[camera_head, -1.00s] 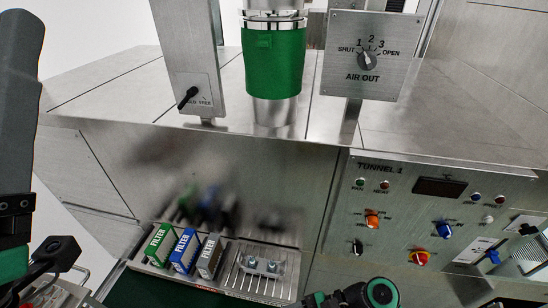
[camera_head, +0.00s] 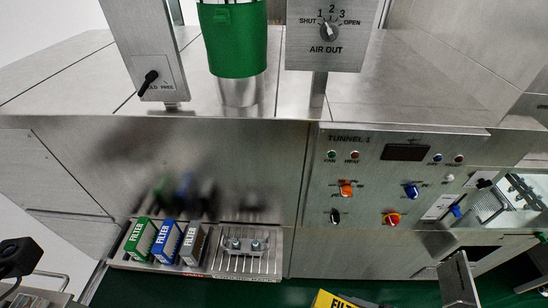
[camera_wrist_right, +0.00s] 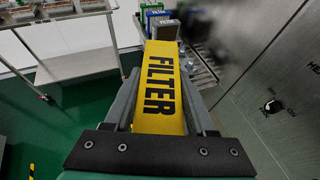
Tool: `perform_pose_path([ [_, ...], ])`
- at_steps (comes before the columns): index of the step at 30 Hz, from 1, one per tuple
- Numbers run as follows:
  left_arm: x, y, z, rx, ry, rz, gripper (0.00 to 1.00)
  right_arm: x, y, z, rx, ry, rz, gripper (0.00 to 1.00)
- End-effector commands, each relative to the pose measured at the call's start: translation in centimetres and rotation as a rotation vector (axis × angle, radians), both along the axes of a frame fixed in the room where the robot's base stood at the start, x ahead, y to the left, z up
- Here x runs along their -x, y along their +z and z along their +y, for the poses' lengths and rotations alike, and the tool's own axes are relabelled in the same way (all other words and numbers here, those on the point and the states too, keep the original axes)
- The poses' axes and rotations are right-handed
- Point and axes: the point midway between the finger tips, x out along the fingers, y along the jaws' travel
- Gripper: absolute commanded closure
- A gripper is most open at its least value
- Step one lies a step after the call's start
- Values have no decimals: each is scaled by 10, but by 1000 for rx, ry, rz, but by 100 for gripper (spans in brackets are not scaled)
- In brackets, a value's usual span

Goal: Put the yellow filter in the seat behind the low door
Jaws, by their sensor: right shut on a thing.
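The yellow filter (camera_wrist_right: 160,95) is a long block with black FILTER lettering, held between the two fingers of my right gripper (camera_wrist_right: 167,80), which is shut on it. At the lower right of the head view a small metal door (camera_head: 458,279) appears to stand open below the control panel, beside a dark opening (camera_head: 478,252). The seat inside cannot be made out. My left gripper's fingers are out of view.
A rack (camera_head: 262,268) on the machine front holds green (camera_head: 141,239), blue (camera_head: 167,241) and grey (camera_head: 192,245) filters. The TUNNEL 1 control panel (camera_head: 385,220) has several knobs. A metal cart (camera_wrist_right: 60,15) stands at the upper left of the wrist view. Green floor is clear below the machine.

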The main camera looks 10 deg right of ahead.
Motion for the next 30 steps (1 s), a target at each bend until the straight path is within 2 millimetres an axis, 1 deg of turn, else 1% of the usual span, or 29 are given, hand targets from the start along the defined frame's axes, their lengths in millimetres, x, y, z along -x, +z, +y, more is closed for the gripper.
perform_pose_path([
  [2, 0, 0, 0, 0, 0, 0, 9, 5, -4, 7, -2, 12, 2, 100],
  [6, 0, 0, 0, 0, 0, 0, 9, 25, -17, 30, -3, 29, 3, 100],
  [8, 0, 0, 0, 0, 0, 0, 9, 32, -22, 38, -4, 3, 3, 100],
  [10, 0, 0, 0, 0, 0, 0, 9, 34, -25, 42, -2, -62, 3, 100],
  [14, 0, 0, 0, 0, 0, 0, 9, 26, -19, 33, 1, -228, -2, 100],
  [16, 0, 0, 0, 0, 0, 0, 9, 16, -11, 21, 2, -318, -6, 100],
  [19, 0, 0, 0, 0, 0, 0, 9, 4, -1, 5, 1, -408, -5, 100],
  [22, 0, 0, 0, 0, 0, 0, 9, 0, 1, 0, 0, -448, -2, 100],
  [30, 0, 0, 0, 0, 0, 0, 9, 0, 1, -1, -1, -450, -1, 100],
])
